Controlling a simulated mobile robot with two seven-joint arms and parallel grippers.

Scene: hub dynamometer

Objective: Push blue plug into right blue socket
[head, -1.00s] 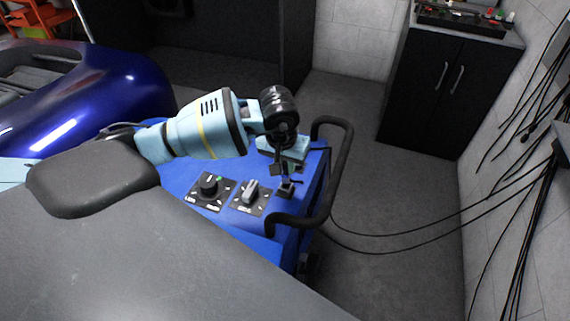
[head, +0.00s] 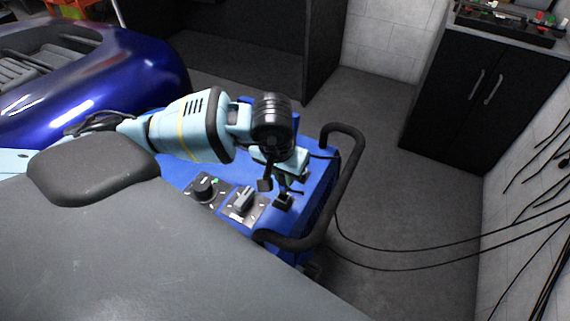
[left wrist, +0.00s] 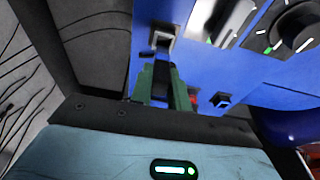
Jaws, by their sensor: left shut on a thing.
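My left gripper (head: 284,181) hangs fingers down over the blue panel top (head: 314,200), close above a small dark square fitting (head: 283,202). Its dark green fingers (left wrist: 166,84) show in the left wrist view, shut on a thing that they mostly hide. The blue plug cannot be made out separately against the blue panel. In the left wrist view one dark square socket (left wrist: 163,38) lies just beyond the fingertips, and a second small one (left wrist: 222,100) lies to the right. I cannot tell whether the held thing touches a socket. My right gripper is not in view.
Two knobs, a round one (head: 205,188) and a grey lever one (head: 244,200), sit left of the gripper. A black tube handle (head: 346,190) rims the panel's right side. Black cables (head: 420,246) run to the right wall. A dark cabinet (head: 480,95) stands behind.

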